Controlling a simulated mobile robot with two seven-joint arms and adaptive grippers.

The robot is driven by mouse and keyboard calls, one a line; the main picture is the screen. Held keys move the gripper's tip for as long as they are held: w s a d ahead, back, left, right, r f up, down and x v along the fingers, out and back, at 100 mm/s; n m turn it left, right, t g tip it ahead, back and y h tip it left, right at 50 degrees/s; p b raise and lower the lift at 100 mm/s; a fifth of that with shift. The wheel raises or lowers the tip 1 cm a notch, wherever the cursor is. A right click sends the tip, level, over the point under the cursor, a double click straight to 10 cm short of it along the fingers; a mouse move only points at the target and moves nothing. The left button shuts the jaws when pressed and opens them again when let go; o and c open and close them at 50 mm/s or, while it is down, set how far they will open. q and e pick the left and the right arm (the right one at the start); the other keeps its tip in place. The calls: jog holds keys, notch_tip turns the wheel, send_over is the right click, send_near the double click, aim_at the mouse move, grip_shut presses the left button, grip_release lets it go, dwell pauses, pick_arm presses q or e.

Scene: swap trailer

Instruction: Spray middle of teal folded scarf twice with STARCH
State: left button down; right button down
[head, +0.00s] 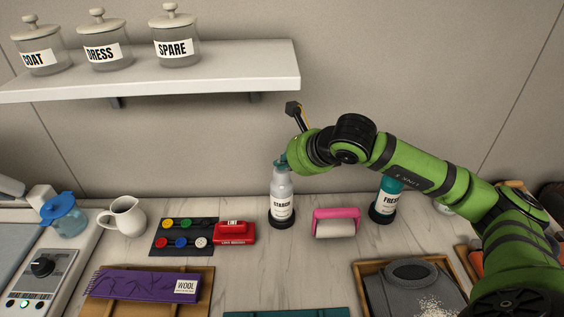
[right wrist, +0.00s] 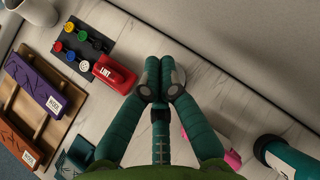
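The STARCH bottle (head: 282,208) is pale grey with a teal spray head and stands upright on a dark round base on the counter. My right gripper (head: 287,160) is at its spray head. In the right wrist view, the fingers of my right gripper (right wrist: 158,82) close together on the head, with part of the pale STARCH bottle (right wrist: 179,76) showing behind them. A teal strip, seemingly the teal folded scarf (head: 285,313), shows at the bottom edge of the head view; most of it is cut off. My left gripper is not in view.
A red LINT box (head: 235,232) and button tray (head: 172,247) stand left of the bottle. A pink-framed roller (head: 336,223) and a teal bottle (head: 387,200) stand right. A purple WOOL scarf (head: 140,284) lies front left. A shelf (head: 230,72) hangs above.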

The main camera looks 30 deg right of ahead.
jog(key=shift+s+a+f+g, duration=0.1)
jog(key=shift+s+f+g, duration=0.2)
jog(key=shift+f, duration=0.4)
jog(key=r, duration=0.2)
jog(key=r+p, duration=0.2)
jog(key=r, duration=0.1)
jog(key=shift+w+r, duration=0.35)
jog(key=shift+r, duration=0.25)
